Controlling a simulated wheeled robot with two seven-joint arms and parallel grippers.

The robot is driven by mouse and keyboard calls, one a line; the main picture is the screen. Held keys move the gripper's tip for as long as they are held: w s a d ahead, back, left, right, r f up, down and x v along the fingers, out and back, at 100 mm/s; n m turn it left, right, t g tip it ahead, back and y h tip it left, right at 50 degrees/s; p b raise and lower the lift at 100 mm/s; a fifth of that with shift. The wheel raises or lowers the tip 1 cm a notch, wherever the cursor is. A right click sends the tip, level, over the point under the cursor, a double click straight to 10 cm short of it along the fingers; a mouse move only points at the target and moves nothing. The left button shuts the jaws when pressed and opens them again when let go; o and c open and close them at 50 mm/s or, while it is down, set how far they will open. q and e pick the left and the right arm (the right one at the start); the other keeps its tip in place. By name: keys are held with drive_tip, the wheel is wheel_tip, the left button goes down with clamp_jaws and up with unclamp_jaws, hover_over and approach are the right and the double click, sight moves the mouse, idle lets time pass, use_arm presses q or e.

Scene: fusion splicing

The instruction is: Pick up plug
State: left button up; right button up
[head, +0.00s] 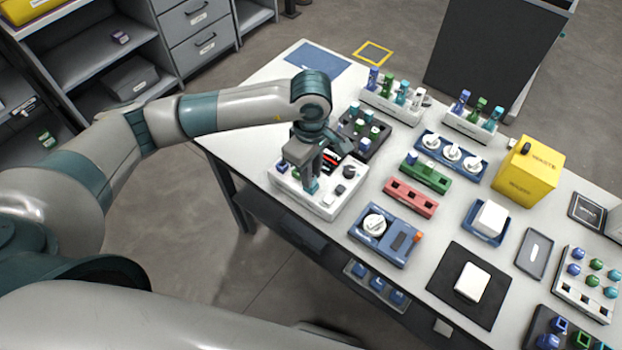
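My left gripper (311,184) points down over the white device (332,206) at the left side of the table. A small teal piece (312,188), possibly a plug, shows at its fingertips. I cannot tell whether the fingers grip it or only surround it. Blue, green and teal upright plugs stand in a white rack (392,104) at the back and in a second white rack (470,126) to its right. A dark tray (362,146) behind the gripper holds small green and white pieces, partly hidden by my arm. My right gripper is not in view.
A blue tray with white spools (452,152), a green block (425,174), a red block (410,199), a blue spool device (392,236) and a yellow waste bin (529,172) crowd the table. A black mat (447,290) holds a white block. Narrow bare strips lie between them.

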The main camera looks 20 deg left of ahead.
use_arm(q)
clamp_jaws()
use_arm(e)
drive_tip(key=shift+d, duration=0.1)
